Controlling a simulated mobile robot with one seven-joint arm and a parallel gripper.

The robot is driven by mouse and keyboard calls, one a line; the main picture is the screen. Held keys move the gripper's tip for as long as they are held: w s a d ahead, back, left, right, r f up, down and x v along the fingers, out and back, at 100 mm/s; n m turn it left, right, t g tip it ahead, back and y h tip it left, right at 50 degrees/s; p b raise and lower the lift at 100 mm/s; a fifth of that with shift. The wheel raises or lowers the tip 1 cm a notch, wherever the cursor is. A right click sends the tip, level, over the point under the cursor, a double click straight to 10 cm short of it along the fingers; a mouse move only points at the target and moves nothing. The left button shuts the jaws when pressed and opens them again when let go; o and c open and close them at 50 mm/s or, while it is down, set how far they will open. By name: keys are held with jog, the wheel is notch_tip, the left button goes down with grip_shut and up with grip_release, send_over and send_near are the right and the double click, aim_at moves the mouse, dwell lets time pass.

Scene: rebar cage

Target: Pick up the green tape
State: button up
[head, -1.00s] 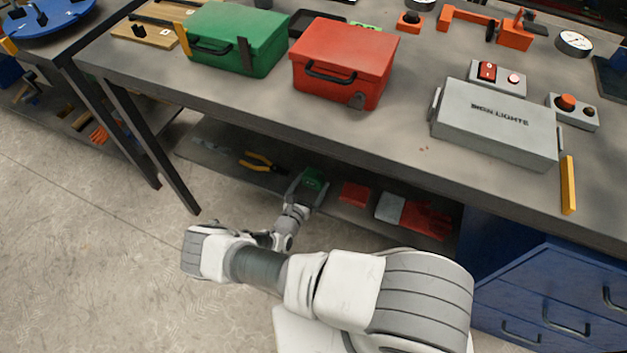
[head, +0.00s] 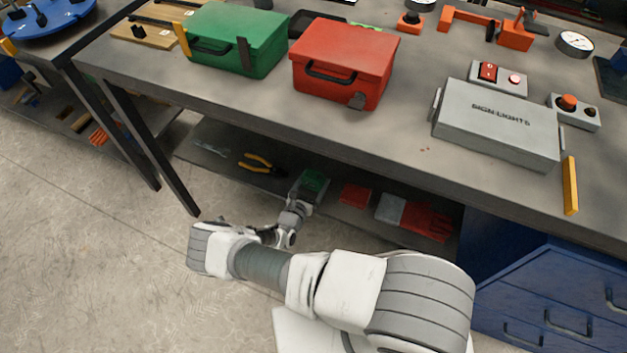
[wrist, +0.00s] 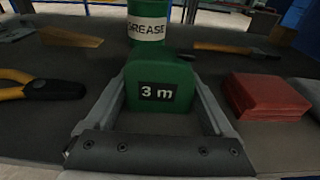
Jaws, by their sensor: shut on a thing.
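The green tape (wrist: 160,90) is a dark green case with a "3 m" label, in the middle of the wrist view. It stands on the lower shelf under the workbench. My gripper (wrist: 162,105) is shut on it, with one finger along each side. In the head view the green tape (head: 314,181) shows small under the bench edge, with my gripper (head: 308,187) around it. Whether its underside touches the shelf cannot be seen.
A green grease can (wrist: 147,25) stands just behind the tape. Yellow-handled pliers (wrist: 40,90) lie left; a red block (wrist: 265,97) lies right. A hammer (wrist: 238,48) lies behind. The bench top (head: 400,150) overhangs the shelf (head: 225,165).

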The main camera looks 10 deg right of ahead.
aim_at(313, 177)
jog(key=shift+r+p, duration=0.3)
jog(key=shift+r, duration=0.25)
jog(key=r, duration=0.1)
jog(key=r+p, duration=0.2)
jog(key=r, duration=0.1)
jog(key=shift+s+a, duration=0.25)
jog(key=shift+s, duration=0.15)
jog(key=s+a+r+p, duration=0.3)
jog(key=s+r, duration=0.3)
jog(key=s, duration=0.4)
jog(key=shift+a, duration=0.5)
